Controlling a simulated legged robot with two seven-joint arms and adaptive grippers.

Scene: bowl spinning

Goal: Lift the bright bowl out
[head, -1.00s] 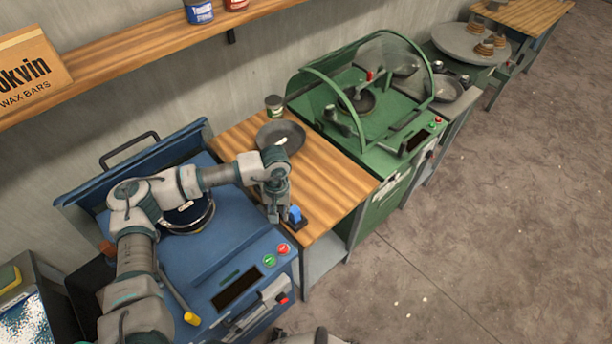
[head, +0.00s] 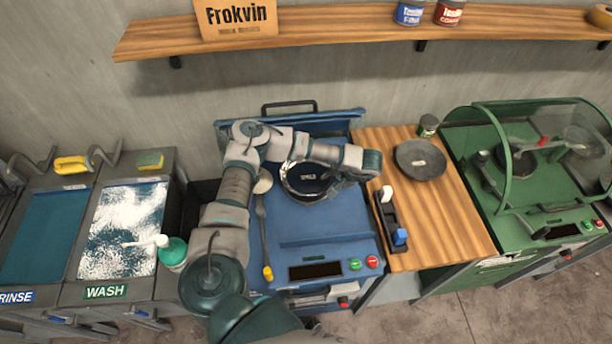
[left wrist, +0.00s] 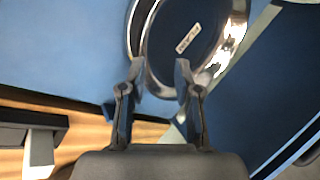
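The bright bowl (head: 306,181) has a shiny rim and a dark inside with a small white label. It sits in the blue machine (head: 330,222). In the left wrist view the bowl (left wrist: 205,57) lies just ahead of my fingers. My left gripper (head: 337,174) reaches in from the bowl's right side in the head view. In the left wrist view the left gripper (left wrist: 159,70) is open, with its fingertips apart at the bowl's near rim. I cannot tell whether they touch it. My right gripper is not in view.
Right of the blue machine, a wooden table (head: 450,215) holds a dark pan (head: 420,159), a small can (head: 428,126) and a black holder (head: 389,220). A green machine (head: 535,180) stands further right. Wash (head: 128,225) and rinse (head: 42,230) basins are at left.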

